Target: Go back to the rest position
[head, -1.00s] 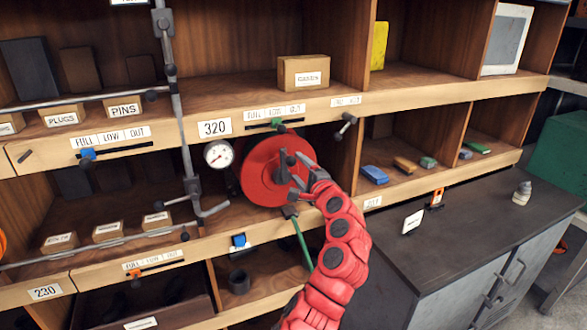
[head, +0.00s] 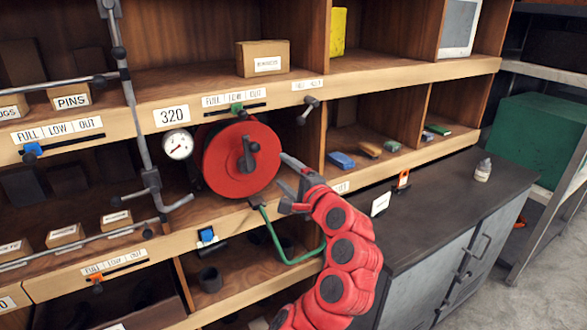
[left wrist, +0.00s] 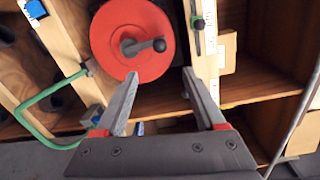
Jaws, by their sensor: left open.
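My left gripper (head: 281,170) is open and empty, just right of the red disc (head: 228,168) in the head view. The grey handle (head: 248,155) at the disc's middle is clear of the fingers. In the left wrist view the two open fingers (left wrist: 160,74) point up the picture, with the red disc (left wrist: 115,38) and its dark-knobbed handle (left wrist: 143,46) beyond them and nothing between them. My red left arm reaches up from the bottom of the head view. My right gripper is not in view.
The wooden shelf edge (head: 360,83) runs close behind the gripper. A round gauge (head: 178,145) sits left of the disc and a green bent tube (head: 290,258) hangs below it. A dark cabinet top (head: 440,205) lies right of the arm, with a small bottle (head: 483,170) on it.

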